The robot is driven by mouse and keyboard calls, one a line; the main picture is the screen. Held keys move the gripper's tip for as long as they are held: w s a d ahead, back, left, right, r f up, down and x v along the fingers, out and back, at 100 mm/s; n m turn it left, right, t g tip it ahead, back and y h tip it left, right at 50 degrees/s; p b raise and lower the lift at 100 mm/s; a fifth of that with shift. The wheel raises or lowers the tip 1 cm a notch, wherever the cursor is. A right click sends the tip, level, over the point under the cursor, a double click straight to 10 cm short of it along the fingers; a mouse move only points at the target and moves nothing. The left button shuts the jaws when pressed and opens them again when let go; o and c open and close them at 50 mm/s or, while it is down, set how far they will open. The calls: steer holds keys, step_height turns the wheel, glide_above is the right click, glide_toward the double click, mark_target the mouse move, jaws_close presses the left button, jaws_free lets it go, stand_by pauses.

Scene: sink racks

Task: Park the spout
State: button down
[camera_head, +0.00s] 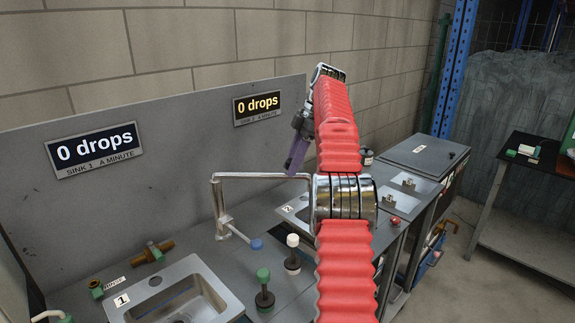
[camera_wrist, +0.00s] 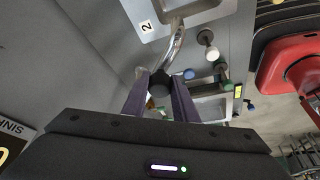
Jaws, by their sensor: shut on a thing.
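The chrome spout (camera_head: 262,176) rises from an upright post between the two sinks and bends into a level tube running right. Its right end is hidden behind my red arm in the head view. In the wrist view the spout (camera_wrist: 177,38) runs up toward sink 2 from between my fingers. My gripper (camera_head: 291,172) has purple fingers pointing down onto the level tube. In the wrist view my gripper (camera_wrist: 160,84) is shut, with a dark round piece at the spout between its fingertips. The fingers partly hide that piece. A blue-tipped lever (camera_head: 257,245) sticks out near the post's foot.
Sink 1 (camera_head: 219,289) is at the front left; sink 2 (camera_wrist: 143,27) is partly hidden by my arm. White-topped (camera_head: 292,241) and green-topped (camera_head: 263,275) knobs stand between them. A brass valve (camera_head: 152,252) is left of the post. Both displays read 0 drops (camera_head: 93,150).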

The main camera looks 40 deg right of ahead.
steer(key=shift+w+a, duration=0.2)
steer(key=c, duration=1.8)
jaws_free()
steer(key=shift+w, duration=0.1)
steer(key=o, duration=0.4)
steer(key=shift+d, duration=0.15)
steer(key=shift+c, duration=0.2)
